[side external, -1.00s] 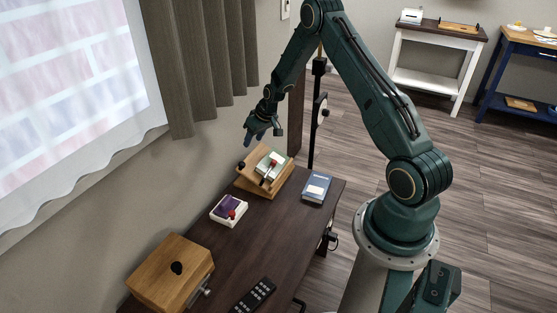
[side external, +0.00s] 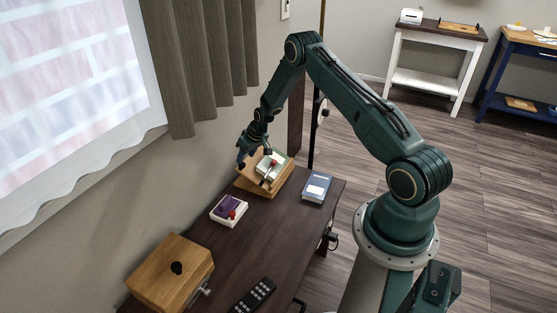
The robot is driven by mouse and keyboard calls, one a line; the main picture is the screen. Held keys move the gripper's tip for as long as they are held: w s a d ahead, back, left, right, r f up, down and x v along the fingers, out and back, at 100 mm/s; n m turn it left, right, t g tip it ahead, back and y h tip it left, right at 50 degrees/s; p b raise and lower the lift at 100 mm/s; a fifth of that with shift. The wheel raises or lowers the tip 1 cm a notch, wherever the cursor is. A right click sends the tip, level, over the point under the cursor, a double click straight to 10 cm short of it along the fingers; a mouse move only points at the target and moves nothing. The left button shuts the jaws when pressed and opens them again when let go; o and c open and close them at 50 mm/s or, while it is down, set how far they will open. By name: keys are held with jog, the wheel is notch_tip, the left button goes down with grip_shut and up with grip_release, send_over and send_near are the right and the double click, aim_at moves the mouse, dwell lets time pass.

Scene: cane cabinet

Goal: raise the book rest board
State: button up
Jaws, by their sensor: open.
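The wooden book rest (side external: 282,180) stands near the far end of the dark table. Its board is tilted and bears a pale green book (side external: 277,171) with a small red piece on it. My gripper (side external: 246,159) is at the upper left edge of the board, close to where a dark knob showed. The fingers partly hide that edge. I cannot tell whether they touch the board or the knob.
A wooden box (side external: 171,273) and a black remote (side external: 254,295) are nearer. The wall and curtain (side external: 205,60) are close on the left.

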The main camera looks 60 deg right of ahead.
aim_at(244, 165)
jog(key=shift+x, duration=2.2)
grip_shut()
